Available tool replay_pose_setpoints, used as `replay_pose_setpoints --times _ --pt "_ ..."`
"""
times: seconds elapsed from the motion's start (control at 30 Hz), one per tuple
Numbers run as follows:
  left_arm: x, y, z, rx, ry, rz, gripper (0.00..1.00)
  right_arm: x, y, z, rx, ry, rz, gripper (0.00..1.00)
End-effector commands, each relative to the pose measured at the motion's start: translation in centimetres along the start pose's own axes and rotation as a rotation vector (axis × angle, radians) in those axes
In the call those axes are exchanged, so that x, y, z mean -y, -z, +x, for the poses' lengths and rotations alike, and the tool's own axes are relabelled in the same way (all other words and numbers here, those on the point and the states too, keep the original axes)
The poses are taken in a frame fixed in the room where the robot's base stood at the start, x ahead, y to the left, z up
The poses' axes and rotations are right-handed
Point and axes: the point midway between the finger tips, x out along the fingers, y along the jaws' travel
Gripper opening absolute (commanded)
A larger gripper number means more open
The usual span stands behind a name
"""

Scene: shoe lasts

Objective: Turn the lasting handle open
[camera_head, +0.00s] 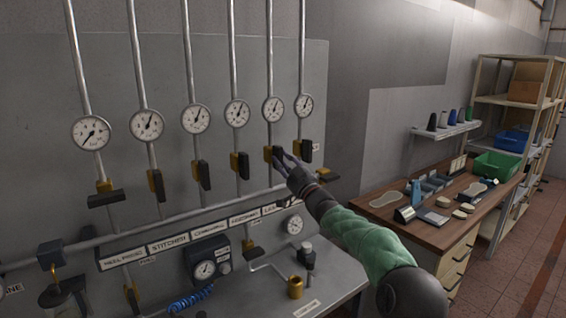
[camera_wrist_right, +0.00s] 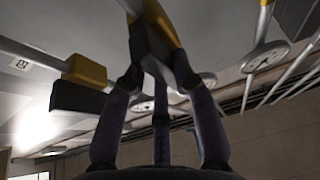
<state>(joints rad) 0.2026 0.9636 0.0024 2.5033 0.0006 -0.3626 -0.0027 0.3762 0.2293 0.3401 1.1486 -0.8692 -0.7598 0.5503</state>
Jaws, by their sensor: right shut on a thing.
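The fifth upright pipe from the left ends in a yellow valve with a dark handle (camera_head: 277,153), which hangs roughly downward. A label starting with "LA" (camera_head: 270,208) sits below on the rail, partly hidden by my arm. My right gripper (camera_head: 287,163) is at this handle, its fingers shut around it. The right wrist view shows the fingers (camera_wrist_right: 160,85) closed on a dark and yellow valve part (camera_wrist_right: 160,25); the fingers cover part of the handle. My left gripper is not in view.
Similar valves stand along the panel; the far-left handle (camera_head: 106,198) lies level, while the neighbouring handle (camera_head: 156,184) hangs down. Another yellow valve (camera_wrist_right: 86,70) is close to my fingers. A workbench (camera_head: 445,212) with tools and a green bin (camera_head: 497,166) stands right.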

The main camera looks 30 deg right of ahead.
Motion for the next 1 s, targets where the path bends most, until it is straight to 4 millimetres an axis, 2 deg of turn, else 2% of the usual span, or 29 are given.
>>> replay_pose_setpoints --times 0.4,0.43,0.5,0.87,1.0 --pt "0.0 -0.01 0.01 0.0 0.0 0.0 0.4 0.01 -0.12 -0.01 0.002 0.003 -0.009 0.0" --pt "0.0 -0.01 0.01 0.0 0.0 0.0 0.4 0.01 -0.12 -0.01 0.002 0.003 -0.009 0.3" --pt "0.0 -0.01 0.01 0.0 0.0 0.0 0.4 0.01 -0.11 -0.01 0.002 0.003 -0.008 0.5" --pt "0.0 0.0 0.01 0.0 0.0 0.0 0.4 0.0 -0.02 -0.08 0.0 0.003 -0.007 0.52" --pt "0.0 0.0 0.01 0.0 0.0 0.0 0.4 -0.08 0.05 -0.91 0.001 0.001 -0.007 0.52"
